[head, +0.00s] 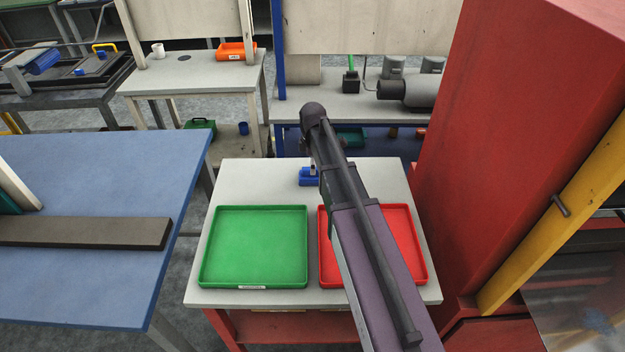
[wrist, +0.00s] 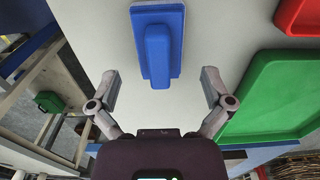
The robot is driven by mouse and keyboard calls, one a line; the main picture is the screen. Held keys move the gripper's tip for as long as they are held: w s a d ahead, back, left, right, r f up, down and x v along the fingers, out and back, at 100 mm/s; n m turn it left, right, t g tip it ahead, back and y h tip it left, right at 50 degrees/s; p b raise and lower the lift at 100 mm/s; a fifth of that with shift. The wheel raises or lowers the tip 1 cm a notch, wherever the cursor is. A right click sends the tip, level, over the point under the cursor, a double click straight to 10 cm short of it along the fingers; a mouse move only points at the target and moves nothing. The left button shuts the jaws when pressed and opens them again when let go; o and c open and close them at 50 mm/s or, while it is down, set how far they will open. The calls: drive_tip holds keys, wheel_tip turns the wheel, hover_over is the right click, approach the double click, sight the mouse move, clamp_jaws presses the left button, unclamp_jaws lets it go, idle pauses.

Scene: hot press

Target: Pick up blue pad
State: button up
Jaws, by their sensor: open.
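The blue pad (wrist: 157,46) lies on the white table (wrist: 105,40), with a raised handle-like block along its middle. In the head view the blue pad (head: 309,178) shows at the table's far edge, partly hidden by my arm. In the wrist view my gripper (wrist: 160,92) is open, its two fingers spread to either side. The pad's near end lies between and just beyond the fingertips, and nothing is held. My gripper is hidden behind my arm in the head view.
A green tray (head: 253,206) and a red tray (head: 424,270) sit on the same table, nearer me. A tall red cabinet (head: 500,130) stands close on the right. A blue table (head: 90,280) with a dark bar (head: 85,232) is on the left.

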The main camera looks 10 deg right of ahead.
drive_tip(key=shift+f, duration=0.1)
idle(0.3)
drive_tip(key=shift+w+a+f+b, duration=0.1)
drive_tip(key=shift+a+f+b, duration=0.05)
drive_tip(key=shift+f+b, duration=2.45)
drive_tip(key=shift+r, duration=0.1)
drive_tip(key=c, duration=1)
drive_tip(key=shift+r, duration=0.15)
wheel_tip(320, 180, up, 3)
drive_tip(key=p, duration=0.3)
drive_tip(key=s+d, duration=0.3)
drive_tip(key=s, duration=0.1)
drive_tip(key=s+d+r+p, duration=0.1)
drive_tip(key=s+d, duration=0.2)
drive_tip(key=s, duration=0.2)
drive_tip(key=s+d+p, duration=0.1)
drive_tip(key=s+d, duration=0.2)
drive_tip(key=s, duration=0.1)
drive_tip(key=shift+s+r, duration=0.15)
drive_tip(key=shift+r, duration=0.15)
